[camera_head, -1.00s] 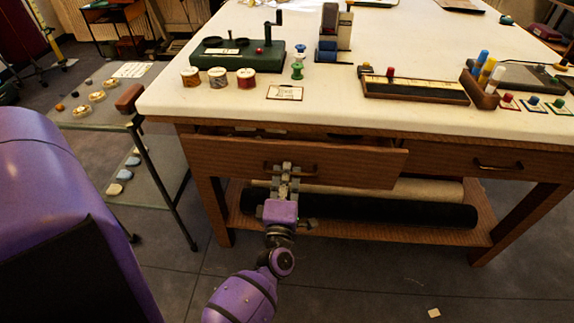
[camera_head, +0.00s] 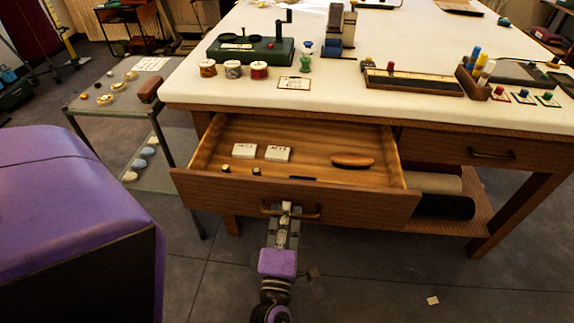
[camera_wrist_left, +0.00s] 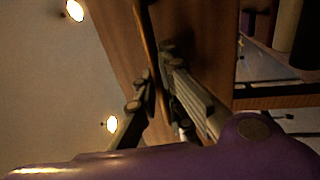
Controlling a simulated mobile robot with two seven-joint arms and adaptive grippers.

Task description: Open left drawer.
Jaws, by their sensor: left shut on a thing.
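The left drawer (camera_head: 350,205) of the white-topped table stands well open in the head view, its wooden inside showing. My left gripper (camera_head: 286,210) is shut on the drawer's handle (camera_head: 309,213) at the front panel. In the left wrist view the gripper's fingers (camera_wrist_left: 160,88) close around the handle bar (camera_wrist_left: 146,40) beside the wooden front. My right gripper is not in view.
The right drawer (camera_head: 450,148) is shut. Spools, a green machine (camera_head: 250,50) and a bottle rack (camera_head: 478,82) stand on the tabletop (camera_head: 400,40). A glass side table (camera_head: 110,105) stands close at the left.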

